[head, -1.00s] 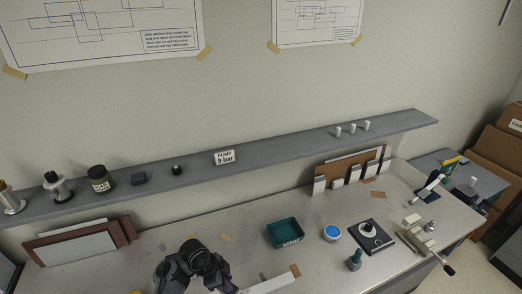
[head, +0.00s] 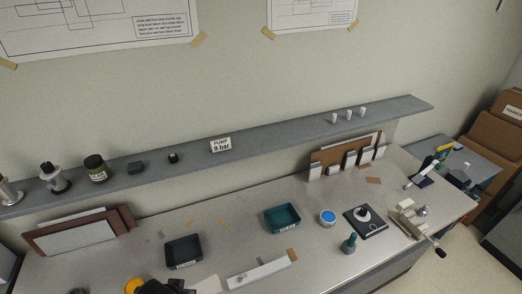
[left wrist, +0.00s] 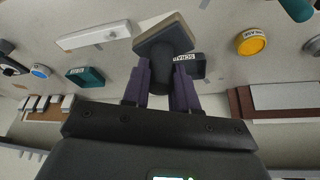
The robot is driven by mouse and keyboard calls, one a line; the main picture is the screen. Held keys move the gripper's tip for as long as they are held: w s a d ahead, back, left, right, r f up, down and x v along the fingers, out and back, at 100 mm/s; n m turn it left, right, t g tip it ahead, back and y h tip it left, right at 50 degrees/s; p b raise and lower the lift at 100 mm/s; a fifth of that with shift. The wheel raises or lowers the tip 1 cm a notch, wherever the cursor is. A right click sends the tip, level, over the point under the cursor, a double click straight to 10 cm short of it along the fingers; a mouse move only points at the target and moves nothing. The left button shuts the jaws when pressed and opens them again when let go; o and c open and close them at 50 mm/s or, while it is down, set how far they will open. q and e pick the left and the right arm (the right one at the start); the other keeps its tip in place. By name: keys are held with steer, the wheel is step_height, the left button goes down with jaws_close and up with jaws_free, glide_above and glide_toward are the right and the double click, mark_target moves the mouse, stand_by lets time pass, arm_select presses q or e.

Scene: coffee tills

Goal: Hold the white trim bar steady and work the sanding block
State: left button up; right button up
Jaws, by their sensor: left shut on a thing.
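The white trim bar (head: 262,271) lies on the bench at the bottom centre of the head view, with a small grey mark on its top. It also shows at the upper left of the left wrist view (left wrist: 92,38). My left gripper (left wrist: 167,75) is shut on the dark knob of the sanding block (left wrist: 165,32), which has a tan edge. The block is beside the bar in the wrist view; whether it touches the bench is unclear. In the head view, only dark parts of my left gripper show at the bottom edge. My right gripper is out of view.
A dark tray (head: 184,251) and a teal tray (head: 282,218) stand behind the bar. A blue-topped tub (head: 327,217), a green-handled tool (head: 349,243), a tamping mat (head: 365,222) and a vise (head: 412,222) are to the right. A yellow-topped tub (left wrist: 251,43) is at the left.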

arm_select(q)
steer(key=shift+s+r, duration=0.2)
steer(key=shift+f, duration=0.2)
steer(key=shift+s+f+b, duration=0.2)
steer(key=shift+f+b, duration=0.05)
steer(key=shift+b, duration=0.2)
stand_by(0.4)
